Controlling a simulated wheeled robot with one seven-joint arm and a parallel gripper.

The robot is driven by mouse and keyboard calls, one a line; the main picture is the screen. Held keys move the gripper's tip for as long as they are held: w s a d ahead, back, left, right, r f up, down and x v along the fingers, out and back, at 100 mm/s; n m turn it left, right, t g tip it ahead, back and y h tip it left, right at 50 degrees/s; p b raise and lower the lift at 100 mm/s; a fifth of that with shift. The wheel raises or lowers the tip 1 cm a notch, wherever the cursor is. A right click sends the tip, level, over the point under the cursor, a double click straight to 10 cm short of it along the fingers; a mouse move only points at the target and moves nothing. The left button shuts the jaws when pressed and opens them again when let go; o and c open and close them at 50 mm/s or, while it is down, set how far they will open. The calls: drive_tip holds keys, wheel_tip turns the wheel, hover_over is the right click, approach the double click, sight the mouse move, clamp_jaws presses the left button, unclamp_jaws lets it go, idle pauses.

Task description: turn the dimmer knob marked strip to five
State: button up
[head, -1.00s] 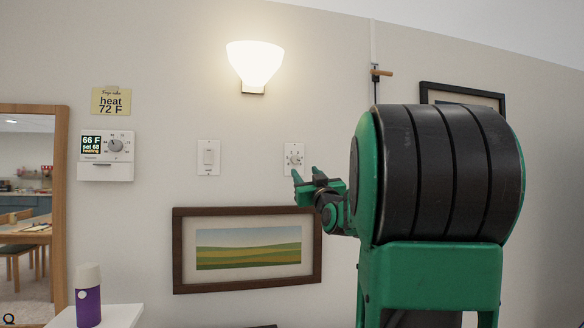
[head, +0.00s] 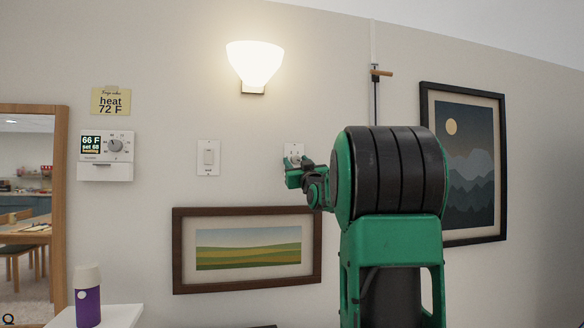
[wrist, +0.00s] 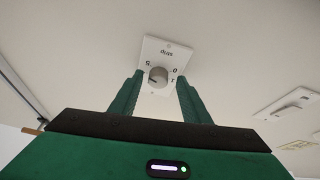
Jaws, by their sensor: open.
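The dimmer knob (wrist: 158,75) is a grey dial on a white wall plate (wrist: 167,52) marked "strip", which appears upside down in the wrist view. Its scale marks are too small to read surely. In the head view the plate (head: 294,149) shows only its upper part; my gripper (head: 292,172) hides the rest. In the wrist view my open gripper (wrist: 160,88) has one green finger on each side of the knob, with a visible gap at each side. I cannot tell how far the fingertips are from the wall.
A rocker switch (head: 208,157) is on the wall left of the dimmer. A framed landscape (head: 248,250) hangs below, a lit sconce (head: 254,64) above. A thermostat (head: 107,147) is farther left. A purple bottle (head: 88,305) stands on a white ledge (head: 120,314).

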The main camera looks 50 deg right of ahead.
drive_tip(key=c, duration=1)
drive_tip(key=shift+c, duration=0.2)
drive_tip(key=shift+a, duration=0.1)
drive_tip(key=shift+w+a+m+g+h, duration=0.15)
drive_tip(key=shift+m+g+h, duration=0.25)
drive_tip(key=shift+m, duration=0.6)
drive_tip(key=shift+m+h, duration=0.6)
drive_tip(key=shift+m, duration=0.7)
drive_tip(key=o, duration=1)
drive_tip(key=shift+o, duration=0.2)
